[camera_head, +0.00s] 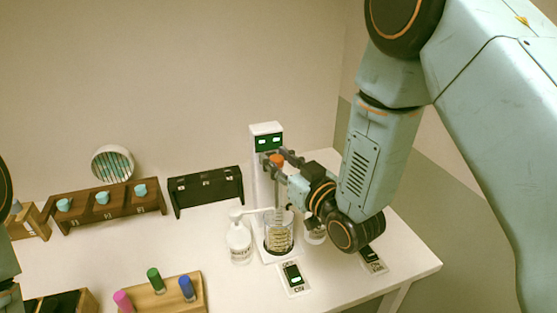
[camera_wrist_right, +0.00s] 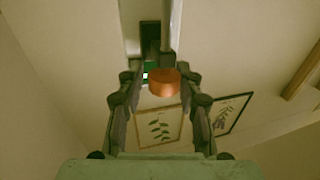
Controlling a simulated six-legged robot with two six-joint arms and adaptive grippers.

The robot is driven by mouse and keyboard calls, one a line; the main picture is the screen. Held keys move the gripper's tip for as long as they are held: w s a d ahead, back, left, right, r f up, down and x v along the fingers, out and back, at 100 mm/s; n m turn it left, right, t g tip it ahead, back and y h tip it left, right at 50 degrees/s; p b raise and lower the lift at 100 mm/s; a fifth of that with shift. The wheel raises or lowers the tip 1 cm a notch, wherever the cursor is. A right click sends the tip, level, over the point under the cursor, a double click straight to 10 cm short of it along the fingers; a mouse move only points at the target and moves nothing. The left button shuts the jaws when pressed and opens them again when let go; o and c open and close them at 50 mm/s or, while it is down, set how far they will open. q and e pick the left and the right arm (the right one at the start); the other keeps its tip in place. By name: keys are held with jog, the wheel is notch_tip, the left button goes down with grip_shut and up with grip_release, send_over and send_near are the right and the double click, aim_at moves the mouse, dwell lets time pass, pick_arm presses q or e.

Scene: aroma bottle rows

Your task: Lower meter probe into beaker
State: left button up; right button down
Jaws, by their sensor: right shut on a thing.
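The meter (camera_head: 266,128) is a white column with a green display at the table's back. The probe's orange cap (camera_head: 277,159) shows in front of it, with a thin shaft running down. A glass beaker (camera_head: 279,238) with a coiled-looking filling stands at the column's foot, below the probe. My right gripper (camera_head: 281,166) is shut on the probe near its cap. In the right wrist view the orange cap (camera_wrist_right: 163,84) sits between the fingertips (camera_wrist_right: 160,78). I cannot tell whether the probe's lower end is inside the beaker. My left gripper is out of view.
A white pump bottle (camera_head: 239,242) stands close left of the beaker, its spout towards it. Another jar (camera_head: 314,234) is partly hidden behind my right arm. Labelled pads (camera_head: 293,278) lie in front. Racks (camera_head: 107,208) and a wooden tray with coloured bottles (camera_head: 165,296) are left.

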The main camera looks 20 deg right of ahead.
aim_at(277, 188)
jog(key=f+b, duration=0.2)
jog(key=f, duration=0.1)
jog(key=f+b, duration=0.3)
jog(key=f, duration=0.1)
jog(key=shift+s+a+f, duration=0.1)
jog(key=shift+a+f, duration=0.1)
jog(key=shift+f, duration=0.1)
jog(key=shift+r, duration=0.1)
jog(key=c, duration=1.2)
grip_release()
jog(key=shift+o, duration=0.9)
jog(key=shift+a+r, duration=0.15)
jog(key=shift+a, duration=0.05)
jog(key=shift+d, duration=0.2)
